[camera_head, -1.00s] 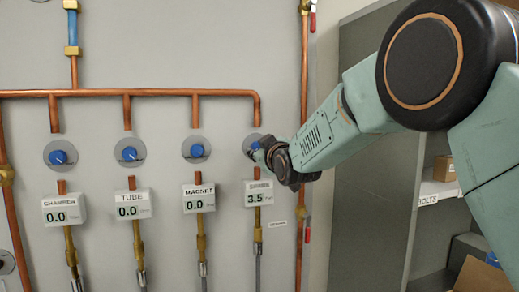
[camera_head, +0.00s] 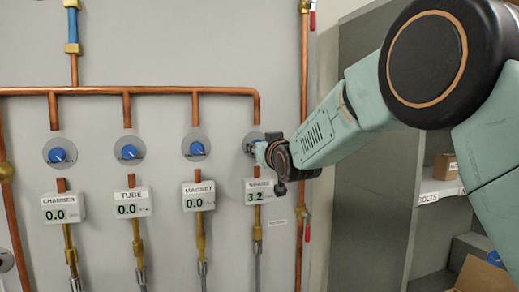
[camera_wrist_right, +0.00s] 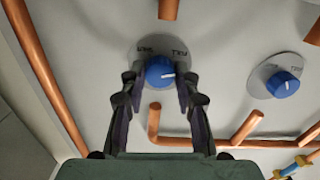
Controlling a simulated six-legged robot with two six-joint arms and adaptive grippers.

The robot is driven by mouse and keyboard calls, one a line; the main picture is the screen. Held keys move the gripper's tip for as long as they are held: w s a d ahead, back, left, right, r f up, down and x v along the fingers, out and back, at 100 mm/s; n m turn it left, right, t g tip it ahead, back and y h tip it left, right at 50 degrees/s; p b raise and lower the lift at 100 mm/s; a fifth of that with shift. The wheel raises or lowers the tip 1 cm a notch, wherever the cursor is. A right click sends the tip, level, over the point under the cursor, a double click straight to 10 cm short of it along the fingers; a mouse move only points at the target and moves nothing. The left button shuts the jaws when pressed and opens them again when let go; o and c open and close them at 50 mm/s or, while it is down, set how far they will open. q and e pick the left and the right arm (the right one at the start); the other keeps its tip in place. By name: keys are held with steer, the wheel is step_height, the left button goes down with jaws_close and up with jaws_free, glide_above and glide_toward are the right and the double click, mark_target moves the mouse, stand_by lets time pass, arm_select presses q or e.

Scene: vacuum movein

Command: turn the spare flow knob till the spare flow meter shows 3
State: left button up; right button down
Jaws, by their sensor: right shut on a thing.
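The spare flow knob (camera_wrist_right: 160,72) is blue with a white pointer mark, on a round grey plate. In the right wrist view my right gripper (camera_wrist_right: 159,82) has its two fingers on either side of it, shut on it. In the head view my right gripper (camera_head: 256,150) reaches the panel from the right and mostly hides this knob. The spare flow meter (camera_head: 259,191) hangs below and reads 3.2; its label is partly blurred. My left gripper is not in view.
The chamber (camera_head: 63,210), tube (camera_head: 132,203) and magnet (camera_head: 198,196) meters to the left read 0.0, each below a blue knob. Copper pipes (camera_head: 150,92) run across the panel. A grey shelf unit (camera_head: 375,190) stands at the right.

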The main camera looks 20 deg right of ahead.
steer(key=shift+r+m, duration=0.15)
steer(key=shift+m, duration=0.95)
steer(key=c, duration=1.4)
jaws_free()
steer(key=shift+r, duration=0.1)
steer(key=o, duration=0.4)
steer(key=shift+s, duration=0.3)
steer(key=shift+w, duration=0.1)
steer(key=shift+w, duration=0.1)
